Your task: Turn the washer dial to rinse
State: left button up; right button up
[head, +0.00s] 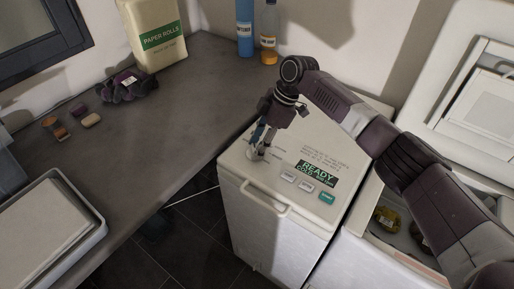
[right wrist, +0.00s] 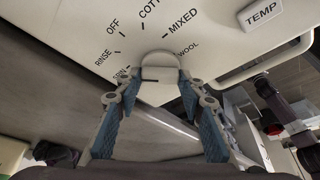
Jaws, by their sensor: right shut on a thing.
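The washer (head: 270,212) is a white top-loading machine beside the counter. Its control top has a pale round dial (head: 255,155), mostly hidden behind my right gripper (head: 259,143). In the right wrist view the dial (right wrist: 160,64) is ringed by printed words: OFF, RINSE, SPIN, WOOL, MIXED and a partly cut-off "COTT". My right gripper (right wrist: 160,82) is shut on the dial, one finger on each side. I cannot tell which word the dial points to. The display (head: 317,172) reads READY, with COLD below it. My left gripper is not in view.
Two grey buttons and a green one (head: 327,197) sit below the display; a TEMP button (right wrist: 262,13) shows close by.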

dwell(0.4)
jog(key=o, duration=1.2)
jog(key=shift+c, duration=0.2)
jog(key=v, duration=1.2)
jog(key=shift+a, duration=0.1)
